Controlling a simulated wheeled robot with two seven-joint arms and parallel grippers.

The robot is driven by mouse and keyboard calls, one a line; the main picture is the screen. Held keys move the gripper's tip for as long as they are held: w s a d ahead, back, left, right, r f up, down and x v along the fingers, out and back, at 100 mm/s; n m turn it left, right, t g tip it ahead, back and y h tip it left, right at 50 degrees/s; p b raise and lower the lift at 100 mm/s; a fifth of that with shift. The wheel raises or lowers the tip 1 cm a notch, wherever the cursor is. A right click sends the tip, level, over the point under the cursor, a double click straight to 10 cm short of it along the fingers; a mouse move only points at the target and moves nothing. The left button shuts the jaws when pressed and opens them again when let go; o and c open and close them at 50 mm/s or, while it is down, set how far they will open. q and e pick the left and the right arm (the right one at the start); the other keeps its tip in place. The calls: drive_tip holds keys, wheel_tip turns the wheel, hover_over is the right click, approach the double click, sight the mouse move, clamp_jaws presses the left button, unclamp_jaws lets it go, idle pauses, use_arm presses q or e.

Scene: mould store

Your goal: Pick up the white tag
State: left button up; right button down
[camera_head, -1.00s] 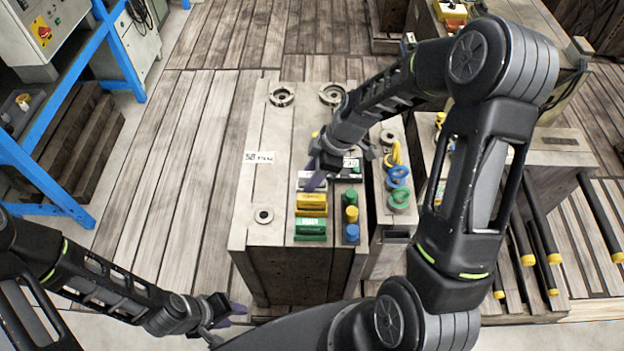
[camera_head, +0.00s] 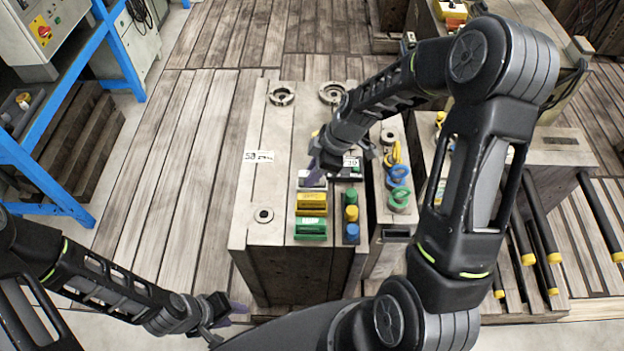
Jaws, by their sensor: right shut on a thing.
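The white tag (camera_head: 304,174) is at the far end of a row of coloured tags on the mould block, partly hidden by my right gripper. My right gripper (camera_head: 314,177), with purple fingers, reaches down from the right and is shut on the white tag. How far the tag is off the block is hard to tell. My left gripper (camera_head: 236,314) is low at the block's near left corner, away from the tags; its purple fingers look apart and empty.
A yellow tag (camera_head: 311,204) and a green tag (camera_head: 310,229) lie just nearer. Blue and yellow knobs (camera_head: 351,214) stand to their right. A label (camera_head: 258,156) and metal rings (camera_head: 282,96) are on the block (camera_head: 262,185). Blue and green eyebolts (camera_head: 398,195) stand further right.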

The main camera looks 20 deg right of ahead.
idle(0.4)
wheel_tip(320, 180, up, 10)
drive_tip(key=shift+r+b, duration=0.1)
drive_tip(key=shift+b, duration=0.45)
idle(0.8)
drive_tip(key=shift+d+m+t, duration=0.1)
drive_tip(key=shift+m+t, duration=0.3)
drive_tip(key=shift+m, duration=0.6)
drive_tip(key=w+a+r+m+t+h, duration=0.1)
drive_tip(key=w+a+m+h, duration=0.2)
drive_tip(key=m, duration=0.7)
drive_tip(key=shift+w+a+m+t+h, duration=0.2)
drive_tip(key=shift+w+m+t+h, duration=0.25)
drive_tip(key=shift+w, duration=0.5)
